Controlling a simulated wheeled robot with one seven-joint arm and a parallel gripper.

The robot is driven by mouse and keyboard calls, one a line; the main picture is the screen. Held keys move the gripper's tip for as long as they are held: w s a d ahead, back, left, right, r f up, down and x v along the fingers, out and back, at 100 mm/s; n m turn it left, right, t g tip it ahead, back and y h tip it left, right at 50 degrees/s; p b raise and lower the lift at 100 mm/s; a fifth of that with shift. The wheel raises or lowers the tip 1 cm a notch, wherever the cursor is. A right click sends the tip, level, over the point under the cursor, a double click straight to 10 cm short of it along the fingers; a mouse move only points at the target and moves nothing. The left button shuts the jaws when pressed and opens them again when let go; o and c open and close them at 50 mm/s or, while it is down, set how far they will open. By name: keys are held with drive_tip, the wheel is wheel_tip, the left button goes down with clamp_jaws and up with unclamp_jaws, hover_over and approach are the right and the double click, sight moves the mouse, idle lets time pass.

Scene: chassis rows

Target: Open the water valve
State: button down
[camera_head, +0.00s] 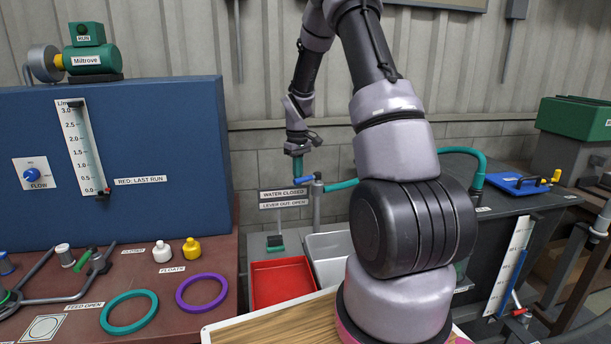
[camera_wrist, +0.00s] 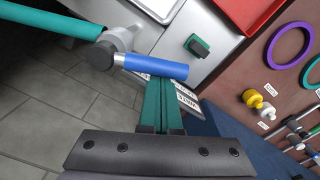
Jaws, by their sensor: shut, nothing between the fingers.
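The water valve has a grey body (camera_head: 317,186) on a post, a teal pipe (camera_head: 341,185) and a blue lever (camera_head: 304,181). My gripper (camera_head: 297,174) has teal fingers pointing down, just above the lever. In the wrist view my gripper (camera_wrist: 171,88) is shut and empty, its tips by the lever's free end. Whether they touch is unclear.
A red tray (camera_head: 283,283) and a grey sink (camera_head: 331,245) lie below the valve. A blue panel (camera_head: 130,150) with a flow gauge stands left, above a brown bench with rings (camera_head: 202,292). A dark tank (camera_head: 500,240) stands right. My arm hides the centre.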

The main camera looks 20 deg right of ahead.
sight(304, 180)
drive_tip(key=shift+s, duration=0.6)
drive_tip(key=shift+s+d, duration=0.1)
drive_tip(key=shift+s, duration=0.6)
drive_tip(key=shift+s+d+r, duration=0.1)
drive_tip(key=shift+s+d, duration=0.15)
drive_tip(key=shift+s, duration=0.3)
wheel_tip(304, 180, up, 7)
idle(1.0)
